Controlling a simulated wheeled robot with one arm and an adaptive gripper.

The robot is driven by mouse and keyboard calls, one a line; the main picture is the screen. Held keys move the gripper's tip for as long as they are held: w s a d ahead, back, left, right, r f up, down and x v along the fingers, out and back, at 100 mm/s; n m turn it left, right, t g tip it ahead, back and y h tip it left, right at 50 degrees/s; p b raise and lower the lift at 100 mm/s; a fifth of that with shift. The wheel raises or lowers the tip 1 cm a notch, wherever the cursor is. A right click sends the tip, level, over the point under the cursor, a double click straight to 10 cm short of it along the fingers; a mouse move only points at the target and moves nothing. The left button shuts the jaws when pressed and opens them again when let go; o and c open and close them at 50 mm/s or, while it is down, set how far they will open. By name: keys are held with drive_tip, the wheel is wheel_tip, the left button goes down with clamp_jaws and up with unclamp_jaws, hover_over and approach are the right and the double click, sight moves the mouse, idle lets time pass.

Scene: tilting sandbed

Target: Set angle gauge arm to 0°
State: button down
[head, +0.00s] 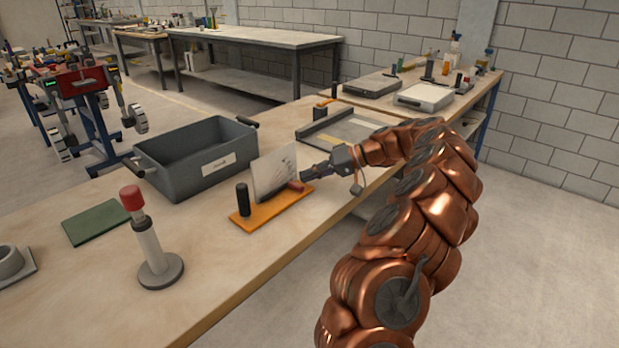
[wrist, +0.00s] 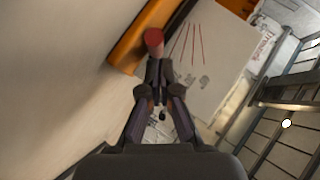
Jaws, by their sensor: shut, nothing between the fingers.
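The angle gauge has an orange base (head: 270,208), an upright whitish plate (head: 273,172) with markings, and a black post (head: 243,200) at its left end. A reddish rounded end piece (head: 296,186), perhaps the gauge arm, sits low at the plate's right side. In the wrist view the reddish piece (wrist: 153,40) lies just beyond my fingertips, beside red lines on the plate (wrist: 195,60). My gripper (head: 304,177) is shut and empty, close to this piece; I cannot tell whether it touches. The angle reading is too small to read.
A grey bin (head: 200,160) stands behind the gauge. A red-topped post (head: 150,240) and a green mat (head: 97,222) are at the left. A shallow grey tray (head: 345,132) lies beyond my gripper. The bench's front edge runs close to the gauge.

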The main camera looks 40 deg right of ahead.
drive_tip(key=shift+d+r, duration=0.1)
drive_tip(key=shift+r, duration=0.15)
drive_tip(key=shift+w+d+r, duration=0.1)
drive_tip(key=shift+d+r, duration=0.15)
drive_tip(key=shift+d, duration=0.05)
drive_tip(key=shift+w+d+r+p, duration=0.15)
drive_tip(key=shift+d+r+p, duration=0.25)
drive_tip(key=shift+d+p, duration=0.15)
drive_tip(key=shift+w+d+r+p, duration=0.15)
drive_tip(key=shift+d+r+p, duration=0.25)
drive_tip(key=shift+d, duration=0.25)
drive_tip(key=shift+s+d+r, duration=0.1)
drive_tip(key=shift+s+d, duration=0.05)
drive_tip(key=shift+d, duration=0.25)
drive_tip(key=v, duration=0.4)
drive_tip(key=shift+s+d, duration=0.2)
drive_tip(key=shift+p+v, duration=1.1)
drive_tip(key=shift+v, duration=1.2)
